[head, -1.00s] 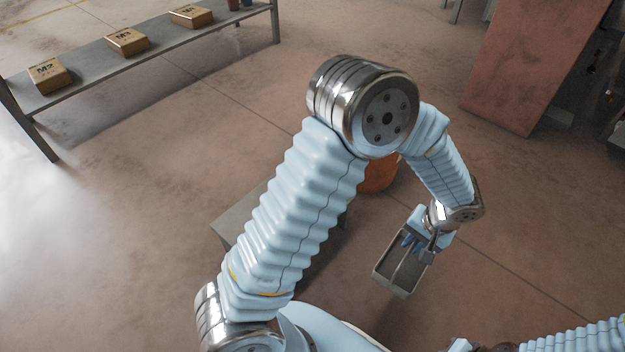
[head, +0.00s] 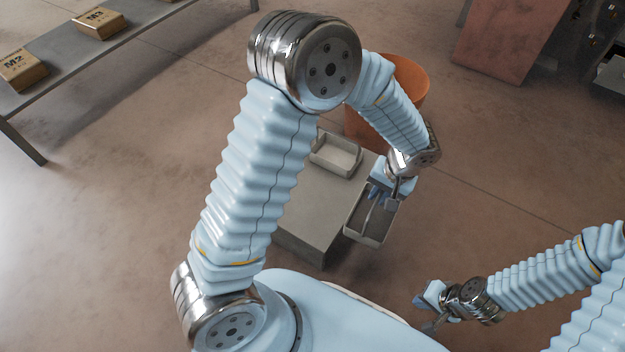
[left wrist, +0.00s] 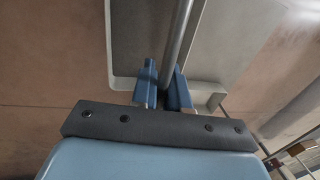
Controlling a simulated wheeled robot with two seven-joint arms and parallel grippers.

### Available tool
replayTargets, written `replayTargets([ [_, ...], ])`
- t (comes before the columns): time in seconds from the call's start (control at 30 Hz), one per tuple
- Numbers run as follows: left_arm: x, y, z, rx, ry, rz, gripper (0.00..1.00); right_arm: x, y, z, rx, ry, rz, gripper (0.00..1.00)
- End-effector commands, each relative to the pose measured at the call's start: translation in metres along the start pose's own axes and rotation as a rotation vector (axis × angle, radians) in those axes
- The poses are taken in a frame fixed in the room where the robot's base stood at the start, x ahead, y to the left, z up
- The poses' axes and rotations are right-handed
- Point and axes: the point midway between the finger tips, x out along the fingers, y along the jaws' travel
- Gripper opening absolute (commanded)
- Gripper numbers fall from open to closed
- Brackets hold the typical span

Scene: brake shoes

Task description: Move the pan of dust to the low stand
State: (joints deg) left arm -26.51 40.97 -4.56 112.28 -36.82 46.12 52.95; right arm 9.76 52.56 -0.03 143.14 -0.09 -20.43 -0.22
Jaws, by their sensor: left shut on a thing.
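The pan (head: 365,228) is a grey rectangular tray with a thin bar along its middle. My left gripper (head: 378,196) is shut on this bar and holds the pan. In the left wrist view the blue fingertips (left wrist: 163,88) close on the metal bar (left wrist: 179,38), with the grey pan (left wrist: 135,40) behind. Any dust cannot be made out clearly. The low stand (head: 312,222) is a grey block just left of the pan, partly hidden by my left arm. The pan overlaps its right edge in the picture; I cannot tell the height gap. My right gripper (head: 430,308) is at the lower right, apart from the pan.
A pale shallow tray (head: 337,155) sits on the stand's far part. An orange bin (head: 412,75) stands behind my left wrist. A shelf (head: 60,62) with marked boxes (head: 101,22) is at the upper left. A reddish panel (head: 505,40) stands at the back right. Floor to the right is clear.

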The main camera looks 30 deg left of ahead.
Motion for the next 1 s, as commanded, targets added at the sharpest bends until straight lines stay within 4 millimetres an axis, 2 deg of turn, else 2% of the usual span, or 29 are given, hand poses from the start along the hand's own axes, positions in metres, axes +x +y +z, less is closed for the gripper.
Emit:
replayTargets([
  [0.27,0.005,-0.040,-0.014,0.010,0.005,0.006,0.00,0.011,0.003,0.001,-0.001,-0.002,-0.002,0.00],
  [0.47,0.010,-0.086,-0.023,0.025,0.009,0.007,0.00,0.022,0.006,0.002,-0.001,-0.005,-0.004,0.00],
  [0.7,0.016,-0.151,-0.026,0.048,0.014,0.005,0.00,0.035,0.009,0.003,-0.002,-0.010,-0.008,0.00],
  [0.8,0.018,-0.173,-0.025,0.057,0.015,0.003,0.00,0.039,0.010,0.003,-0.003,-0.011,-0.009,0.00],
  [1.0,0.021,-0.201,-0.021,0.068,0.014,-0.001,0.00,0.043,0.011,0.004,-0.003,-0.013,-0.010,0.00],
])
